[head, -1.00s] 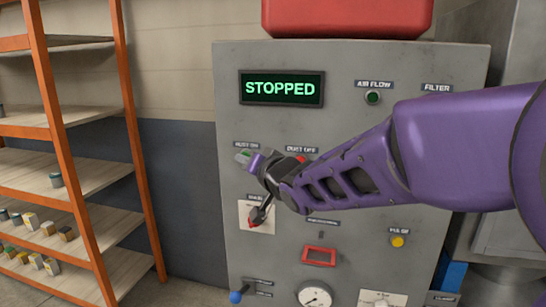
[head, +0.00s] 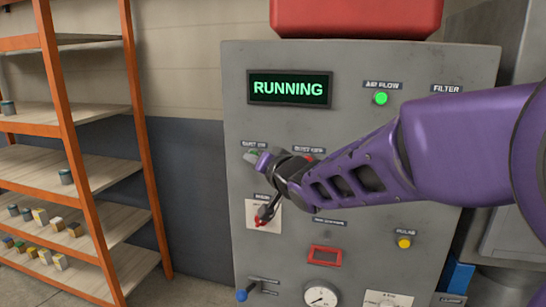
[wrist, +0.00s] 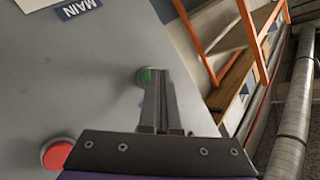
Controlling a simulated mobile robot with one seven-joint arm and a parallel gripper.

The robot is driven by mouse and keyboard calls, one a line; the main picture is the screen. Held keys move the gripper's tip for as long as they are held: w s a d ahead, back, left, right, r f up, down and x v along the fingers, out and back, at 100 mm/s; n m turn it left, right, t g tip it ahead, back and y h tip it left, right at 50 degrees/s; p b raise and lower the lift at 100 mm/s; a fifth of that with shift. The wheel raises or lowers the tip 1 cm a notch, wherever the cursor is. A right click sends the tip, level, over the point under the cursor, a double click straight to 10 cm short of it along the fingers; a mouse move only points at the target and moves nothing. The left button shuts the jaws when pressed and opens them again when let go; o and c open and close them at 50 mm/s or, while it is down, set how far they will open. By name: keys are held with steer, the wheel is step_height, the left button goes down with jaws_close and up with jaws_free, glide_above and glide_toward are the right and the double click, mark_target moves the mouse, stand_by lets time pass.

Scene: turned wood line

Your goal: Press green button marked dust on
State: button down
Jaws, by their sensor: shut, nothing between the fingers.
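The green button (head: 252,155) under the dust on label (head: 254,146) is on the grey panel, partly hidden by my gripper (head: 262,163). In the wrist view my gripper (wrist: 160,76) is shut, with its fingertips at the green button (wrist: 147,77). They seem to touch it and cover part of it. The display (head: 290,88) reads RUNNING in green. The air flow lamp (head: 381,98) is lit bright green.
A red button (wrist: 57,153) sits beside my gripper in the wrist view. A main switch (head: 266,212) is below, with a yellow button (head: 404,242) at lower right. An orange shelf rack (head: 143,150) stands at the left.

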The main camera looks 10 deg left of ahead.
steer(key=shift+s, duration=0.75)
